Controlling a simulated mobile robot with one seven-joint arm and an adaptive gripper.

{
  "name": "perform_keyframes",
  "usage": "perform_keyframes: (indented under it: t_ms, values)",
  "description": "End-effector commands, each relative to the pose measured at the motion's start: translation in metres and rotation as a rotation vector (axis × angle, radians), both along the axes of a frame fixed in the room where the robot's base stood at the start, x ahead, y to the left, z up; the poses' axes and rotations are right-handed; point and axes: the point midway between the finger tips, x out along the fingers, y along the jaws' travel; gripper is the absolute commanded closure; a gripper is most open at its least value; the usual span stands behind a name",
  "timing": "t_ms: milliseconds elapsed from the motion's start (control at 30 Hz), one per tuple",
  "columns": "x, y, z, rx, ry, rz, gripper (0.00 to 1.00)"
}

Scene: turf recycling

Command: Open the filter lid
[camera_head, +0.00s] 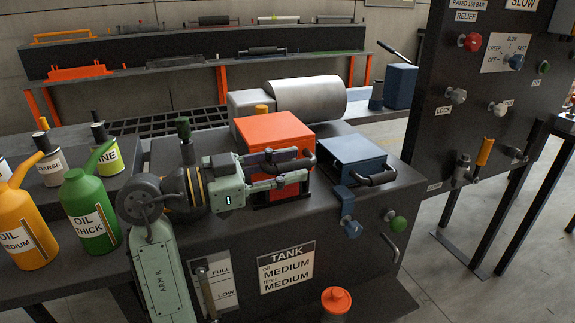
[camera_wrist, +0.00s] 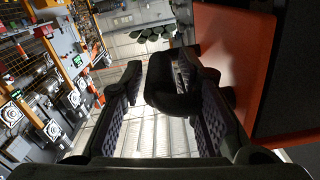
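An orange box (camera_head: 270,130) with a flat top stands on the dark bench, and a blue box (camera_head: 350,148) with a black handle (camera_head: 378,178) stands right of it. No label on either names the filter lid. My gripper (camera_head: 290,168) reaches across the orange box's front from the left. In the wrist view the fingers (camera_wrist: 160,72) are apart, with a black bar handle (camera_wrist: 172,98) between them, nearer the right finger. The orange face (camera_wrist: 228,60) is close on the right. The orange box looks shut. Contact between fingers and handle cannot be told.
Oil bottles, green (camera_head: 88,210) and orange (camera_head: 25,228), stand at left. A grey cylinder (camera_head: 305,98) lies behind the boxes. A tank label (camera_head: 286,268), blue valve (camera_head: 347,208) and green knob (camera_head: 398,223) are on the bench front. A control panel (camera_head: 485,90) stands right.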

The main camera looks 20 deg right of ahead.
Motion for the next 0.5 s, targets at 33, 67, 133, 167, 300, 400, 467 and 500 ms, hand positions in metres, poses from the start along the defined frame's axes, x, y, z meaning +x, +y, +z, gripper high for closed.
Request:
perform_keyframes:
  t_ms: [33, 67, 133, 167, 300, 400, 467, 500]
  values:
    - [0.0, -0.0019, 0.0001, 0.0, 0.0, 0.0, 0.71]
    - [0.0001, -0.0025, 0.0001, 0.0, 0.0, 0.001, 0.71]
    - [0.0002, -0.003, -0.0001, 0.0, -0.001, 0.001, 0.71]
    - [0.0002, -0.003, -0.0001, 0.0, -0.001, 0.002, 0.71]
    - [0.0002, -0.0028, -0.0001, 0.0, -0.001, 0.002, 0.71]
    - [0.0002, -0.0026, -0.0001, 0.0, 0.0, 0.002, 0.78]
    - [0.0002, -0.0026, -0.0001, 0.0, 0.0, 0.002, 0.82]
    - [0.0003, -0.0025, -0.0001, 0.0, 0.0, 0.002, 0.85]
